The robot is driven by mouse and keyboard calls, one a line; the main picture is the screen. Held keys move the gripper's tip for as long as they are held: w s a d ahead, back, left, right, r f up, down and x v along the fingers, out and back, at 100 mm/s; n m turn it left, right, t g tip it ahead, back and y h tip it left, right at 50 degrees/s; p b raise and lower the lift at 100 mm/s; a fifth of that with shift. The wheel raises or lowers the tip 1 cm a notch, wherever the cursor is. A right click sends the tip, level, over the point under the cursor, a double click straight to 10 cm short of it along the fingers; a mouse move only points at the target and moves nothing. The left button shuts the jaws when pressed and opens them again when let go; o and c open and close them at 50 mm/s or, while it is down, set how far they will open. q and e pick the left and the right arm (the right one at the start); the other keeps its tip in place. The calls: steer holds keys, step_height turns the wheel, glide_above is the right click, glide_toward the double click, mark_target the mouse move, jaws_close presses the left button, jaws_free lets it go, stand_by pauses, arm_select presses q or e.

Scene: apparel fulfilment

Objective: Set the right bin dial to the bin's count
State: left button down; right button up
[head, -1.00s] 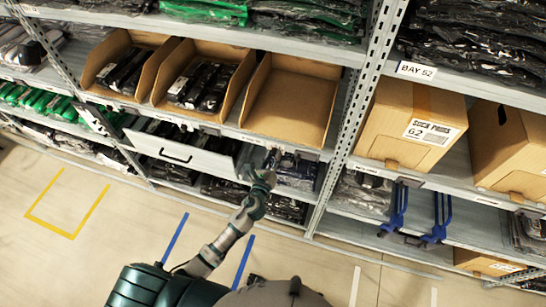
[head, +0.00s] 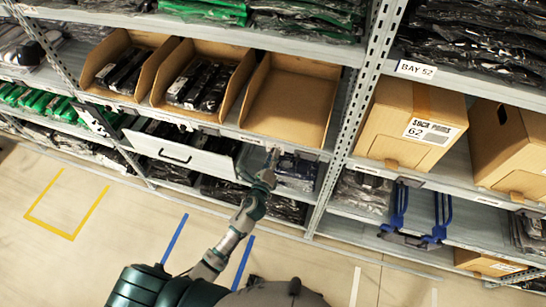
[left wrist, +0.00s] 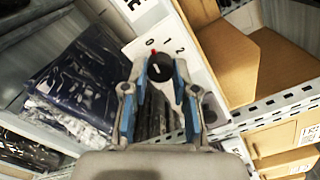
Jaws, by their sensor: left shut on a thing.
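The right bin (head: 290,100) is an open cardboard bin on the shelf, and no items show inside it. The two bins to its left, the middle bin (head: 205,80) and the left bin (head: 125,65), hold black packages. My left gripper (head: 272,157) is at the shelf edge below the right bin. In the left wrist view, its blue-padded fingers (left wrist: 158,82) are shut on a black dial (left wrist: 160,67). The dial sits on a white plate (left wrist: 165,30) marked 0, 1 and 2. Its red mark lies close to the 0. My right gripper is out of view.
A white drawer front with a black handle (head: 180,152) stands out just left of my arm. Wrapped dark packages (head: 297,170) lie on the shelf below.

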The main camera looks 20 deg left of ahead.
arm_select(q)
steer(key=c, duration=0.9)
jaws_free()
steer(key=shift+w+a, duration=0.1)
steer(key=s, duration=1.2)
steer(key=shift+a, duration=0.2)
steer(key=shift+f, duration=0.1)
